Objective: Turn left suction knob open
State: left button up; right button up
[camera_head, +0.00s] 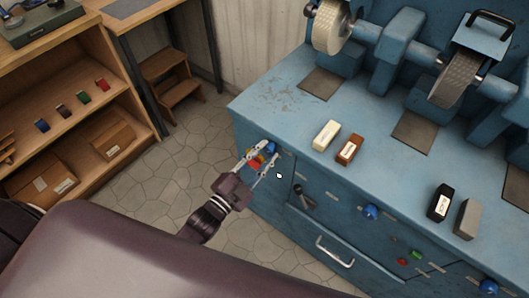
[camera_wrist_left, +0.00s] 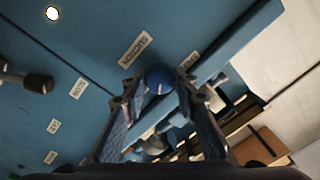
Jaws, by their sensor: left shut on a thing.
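In the left wrist view the fingertips (camera_wrist_left: 160,92) close around the knob, which hides part of the contact. My right gripper is in neither view.
The blue bench (camera_head: 285,95) carries grinding wheels and several blocks. Its front has a black lever (camera_head: 304,196), another blue knob (camera_head: 370,212), red and green buttons and a drawer handle (camera_head: 334,253). A wooden shelf (camera_head: 75,130) stands left; tiled floor (camera_head: 190,150) between is clear.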

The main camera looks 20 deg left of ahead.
pick_arm(q)
jog(key=m, duration=0.3)
jog(key=shift+m, duration=0.4)
jog(key=shift+m+b, duration=0.4)
jog(key=shift+m, duration=1.5)
jog(key=o, duration=1.2)
jog(key=shift+c, duration=0.2)
jog(key=v, duration=1.2)
jog(key=shift+a, duration=0.15)
